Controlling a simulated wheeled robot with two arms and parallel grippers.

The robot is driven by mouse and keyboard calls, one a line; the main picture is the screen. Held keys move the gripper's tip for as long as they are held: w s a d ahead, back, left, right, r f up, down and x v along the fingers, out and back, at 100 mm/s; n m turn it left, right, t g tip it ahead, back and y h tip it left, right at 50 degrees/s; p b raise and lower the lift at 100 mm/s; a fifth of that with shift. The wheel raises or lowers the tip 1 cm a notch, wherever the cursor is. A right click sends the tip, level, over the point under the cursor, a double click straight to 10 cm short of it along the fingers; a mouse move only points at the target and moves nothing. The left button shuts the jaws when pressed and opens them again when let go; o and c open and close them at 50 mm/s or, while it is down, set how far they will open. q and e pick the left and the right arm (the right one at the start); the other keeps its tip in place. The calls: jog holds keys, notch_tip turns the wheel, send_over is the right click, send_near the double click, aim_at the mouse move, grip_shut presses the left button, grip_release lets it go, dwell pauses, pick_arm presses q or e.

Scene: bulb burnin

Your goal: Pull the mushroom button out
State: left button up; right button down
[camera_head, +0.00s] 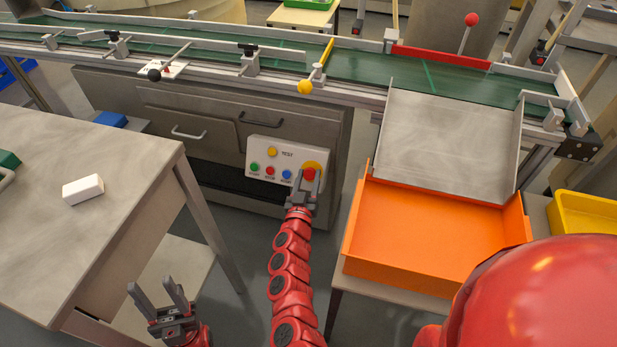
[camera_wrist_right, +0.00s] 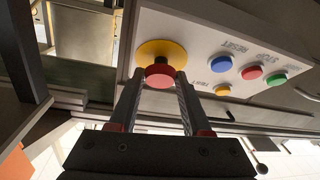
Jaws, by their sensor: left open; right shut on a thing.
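The red mushroom button (camera_wrist_right: 160,76) sits on a yellow round base (camera_wrist_right: 161,50) at one end of the white control panel. In the head view the button (camera_head: 309,174) is at the panel's right end. My right gripper (camera_head: 304,182) reaches up to it from below. In the right wrist view the fingers of my right gripper (camera_wrist_right: 157,86) are shut on the red head, one on each side. A dark stem shows between the head and the yellow base. My left gripper (camera_head: 160,298) is open and empty at the lower left, away from the panel.
The panel (camera_head: 279,151) also carries green, red, blue and yellow buttons. A green conveyor (camera_head: 360,67) runs behind it. An orange tray (camera_head: 432,222) stands at the right. A table (camera_head: 120,165) with a white block (camera_head: 83,190) is at the left.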

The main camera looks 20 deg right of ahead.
dwell(0.8)
jog(key=shift+s+a+r+p, duration=0.25)
jog(key=shift+r+p, duration=0.25)
jog(key=shift+p, duration=0.55)
jog(key=shift+s, duration=0.15)
jog(key=shift+f, duration=0.25)
jog(key=shift+c, duration=1.7)
grip_release()
jog(key=shift+r, duration=0.1)
jog(key=shift+s, duration=0.1)
jog(key=p+v, duration=0.3)
jog(key=v, duration=1.4)
jog(key=shift+a+p, duration=0.15)
jog(key=shift+p, duration=0.25)
